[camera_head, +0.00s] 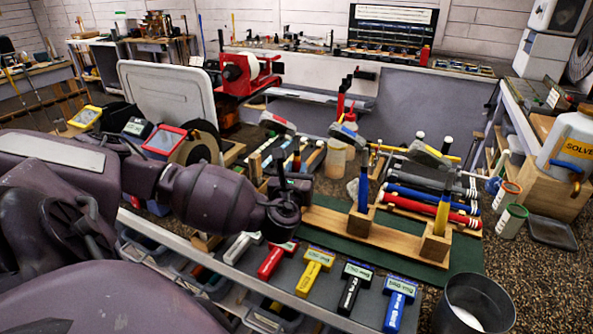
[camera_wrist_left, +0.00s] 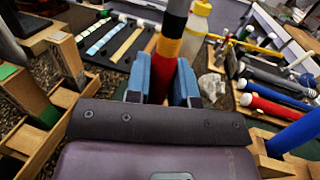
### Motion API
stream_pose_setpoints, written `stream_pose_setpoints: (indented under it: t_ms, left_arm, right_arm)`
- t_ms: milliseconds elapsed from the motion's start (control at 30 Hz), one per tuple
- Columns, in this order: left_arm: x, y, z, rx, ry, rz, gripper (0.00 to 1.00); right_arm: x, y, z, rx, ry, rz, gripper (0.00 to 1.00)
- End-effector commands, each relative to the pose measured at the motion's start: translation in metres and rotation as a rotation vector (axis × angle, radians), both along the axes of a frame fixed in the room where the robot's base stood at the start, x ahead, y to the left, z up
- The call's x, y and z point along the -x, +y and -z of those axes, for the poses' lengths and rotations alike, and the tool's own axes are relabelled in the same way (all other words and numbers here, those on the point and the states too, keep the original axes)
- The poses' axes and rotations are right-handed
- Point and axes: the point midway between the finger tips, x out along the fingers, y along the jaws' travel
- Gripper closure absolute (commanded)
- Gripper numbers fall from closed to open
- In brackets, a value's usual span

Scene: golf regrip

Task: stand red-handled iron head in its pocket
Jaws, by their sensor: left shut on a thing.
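My left gripper (camera_head: 290,190) is over the left end of the wooden rack (camera_head: 385,236). In the left wrist view its two blue fingers (camera_wrist_left: 162,78) are shut on the red-handled iron (camera_wrist_left: 168,48), whose shaft shows yellow, black and red bands. In the head view the iron's shaft rises from the gripper to a grey head with a red mark (camera_head: 278,122). Two other irons stand in wooden blocks on the rack, one in the middle (camera_head: 363,188) and one at the right end (camera_head: 442,208). My arm hides the rack's left end and any pocket there. My right gripper is out of view.
Several coloured grips (camera_head: 430,190) lie on a wooden holder behind the rack. A metal cup (camera_head: 475,302) stands at front right, and a solvent jug (camera_head: 573,145) stands farther right. Green mat (camera_head: 462,262) around the rack is bare.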

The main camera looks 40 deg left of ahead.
Motion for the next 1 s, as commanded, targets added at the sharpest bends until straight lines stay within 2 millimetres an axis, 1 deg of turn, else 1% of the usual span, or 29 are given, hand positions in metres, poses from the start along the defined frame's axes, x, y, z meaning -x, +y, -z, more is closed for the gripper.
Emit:
stream_pose_setpoints:
  t_ms: [100, 133, 300, 567, 667, 767, 1000]
  left_arm:
    - [0.000, 0.000, -0.001, -0.001, -0.002, 0.000, 0.98]
    - [0.000, 0.000, -0.001, -0.001, -0.002, 0.000, 0.73]
    - [0.000, 0.000, -0.001, -0.001, -0.001, 0.000, 0.48]
    - [0.001, 0.000, 0.000, 0.001, 0.001, 0.000, 0.48]
    - [0.004, -0.003, 0.001, 0.000, 0.002, 0.001, 0.48]
    - [0.013, -0.009, 0.001, 0.001, 0.002, 0.002, 0.48]
    - [0.049, -0.031, 0.004, 0.003, 0.003, 0.002, 0.48]
  right_arm:
    - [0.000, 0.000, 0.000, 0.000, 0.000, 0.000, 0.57]
    - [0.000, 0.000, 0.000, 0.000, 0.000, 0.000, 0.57]
    - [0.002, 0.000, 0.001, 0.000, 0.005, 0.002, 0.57]
    - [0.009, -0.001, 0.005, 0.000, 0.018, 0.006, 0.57]
    - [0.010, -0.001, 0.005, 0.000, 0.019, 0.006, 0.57]
    - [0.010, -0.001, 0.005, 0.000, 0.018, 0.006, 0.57]
    - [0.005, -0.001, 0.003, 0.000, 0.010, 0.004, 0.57]
